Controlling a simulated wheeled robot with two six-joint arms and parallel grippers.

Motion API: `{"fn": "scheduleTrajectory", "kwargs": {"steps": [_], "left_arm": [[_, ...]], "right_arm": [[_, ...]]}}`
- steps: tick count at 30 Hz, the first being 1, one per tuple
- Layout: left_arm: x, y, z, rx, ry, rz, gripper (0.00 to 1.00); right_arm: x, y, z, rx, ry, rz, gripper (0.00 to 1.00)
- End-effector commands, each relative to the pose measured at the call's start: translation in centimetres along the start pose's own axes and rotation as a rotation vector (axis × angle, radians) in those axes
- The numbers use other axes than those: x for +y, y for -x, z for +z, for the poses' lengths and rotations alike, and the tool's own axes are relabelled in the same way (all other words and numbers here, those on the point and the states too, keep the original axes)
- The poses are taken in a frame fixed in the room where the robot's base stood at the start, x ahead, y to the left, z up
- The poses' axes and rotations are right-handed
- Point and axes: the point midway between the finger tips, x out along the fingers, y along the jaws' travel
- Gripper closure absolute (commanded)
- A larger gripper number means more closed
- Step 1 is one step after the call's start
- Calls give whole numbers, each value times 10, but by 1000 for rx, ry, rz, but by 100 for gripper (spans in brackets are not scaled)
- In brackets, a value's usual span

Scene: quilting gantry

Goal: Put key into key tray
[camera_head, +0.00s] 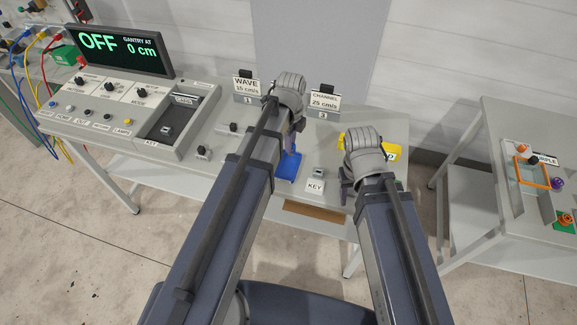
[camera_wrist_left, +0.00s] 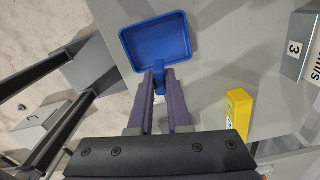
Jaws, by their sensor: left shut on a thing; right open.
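A blue rectangular tray (camera_head: 287,167) lies on the grey table, partly hidden by my left arm. In the left wrist view the tray (camera_wrist_left: 153,38) looks empty inside.
A small block with a KEY label (camera_head: 315,186) stands right of the tray. A yellow block (camera_head: 392,152) is behind my right wrist. A control console (camera_head: 130,105) fills the left side.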

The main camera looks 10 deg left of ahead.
Motion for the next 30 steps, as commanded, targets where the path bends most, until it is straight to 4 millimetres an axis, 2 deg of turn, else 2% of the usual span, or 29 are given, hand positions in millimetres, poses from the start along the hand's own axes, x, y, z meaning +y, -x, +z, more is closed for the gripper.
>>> {"fn": "scheduleTrajectory", "kwargs": {"steps": [1, 3, 10, 17, 25, 30], "left_arm": [[1, 19, 5, 0, 48, 0, 100], [2, 27, 10, 0, 110, 0, 100], [3, 32, 16, 0, 196, 0, 100], [3, 15, 16, 0, 194, 0, 100], [3, -26, 16, 0, 193, 0, 100], [3, -33, 16, 0, 193, 0, 100]], "right_arm": [[2, 19, 1, 0, 0, 0, 50], [2, 27, 2, 0, 0, 0, 50], [3, 32, 2, 0, 0, 0, 50], [1, 15, 1, 0, 0, 0, 50], [-2, -26, -2, 0, 0, 0, 50], [-3, -33, -2, 0, -1, 0, 50]]}}
